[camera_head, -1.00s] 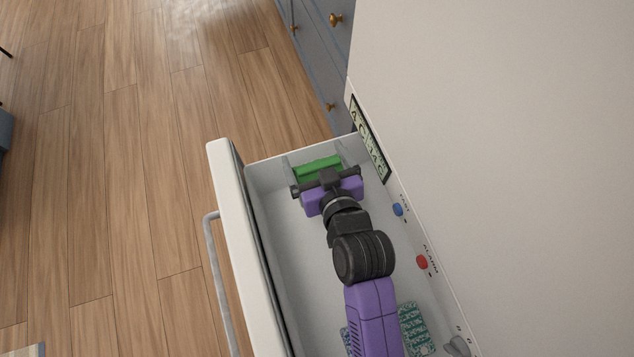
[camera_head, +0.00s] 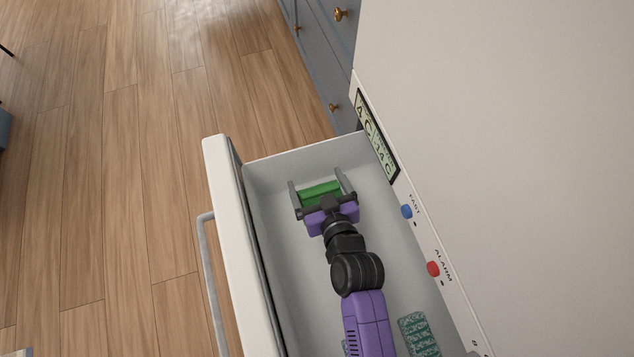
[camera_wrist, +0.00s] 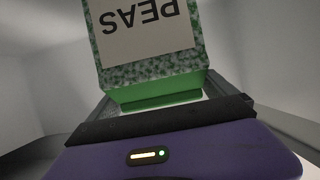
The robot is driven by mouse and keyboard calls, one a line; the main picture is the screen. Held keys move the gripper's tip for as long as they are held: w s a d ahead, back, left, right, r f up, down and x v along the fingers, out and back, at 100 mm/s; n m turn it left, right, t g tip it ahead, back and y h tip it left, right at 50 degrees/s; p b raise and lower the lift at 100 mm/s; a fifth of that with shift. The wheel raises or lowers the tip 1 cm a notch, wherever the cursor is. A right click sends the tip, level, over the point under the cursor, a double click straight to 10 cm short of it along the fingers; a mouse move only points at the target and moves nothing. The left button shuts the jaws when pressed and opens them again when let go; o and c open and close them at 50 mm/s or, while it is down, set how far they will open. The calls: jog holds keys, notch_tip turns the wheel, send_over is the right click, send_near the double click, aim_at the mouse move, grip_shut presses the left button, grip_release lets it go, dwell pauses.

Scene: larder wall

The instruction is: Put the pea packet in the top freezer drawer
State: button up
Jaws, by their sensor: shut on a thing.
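The pea packet shows as a green block (camera_head: 320,194) between my gripper's fingers in the head view. In the wrist view the packet (camera_wrist: 150,50) fills the upper middle, with its "PEAS" label upside down. My gripper (camera_head: 315,179) is shut on the packet, inside the pulled-out white freezer drawer (camera_head: 222,200), towards its far end. The packet is apart from the drawer's far end wall. Whether it touches the drawer floor I cannot tell.
A teal speckled packet (camera_head: 418,334) lies in the drawer's near part, beside my arm. The freezer front has a display (camera_head: 377,137), a blue button (camera_head: 407,212) and a red button (camera_head: 433,269). The drawer handle (camera_head: 208,270) is on the left. Drawer floor around my gripper is clear.

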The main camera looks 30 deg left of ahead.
jog(key=shift+r, duration=0.15)
jog(key=o, duration=1.7)
jog(key=shift+f, duration=0.25)
jog(key=shift+r, duration=0.25)
jog(key=p+v, duration=0.2)
jog(key=v, duration=1)
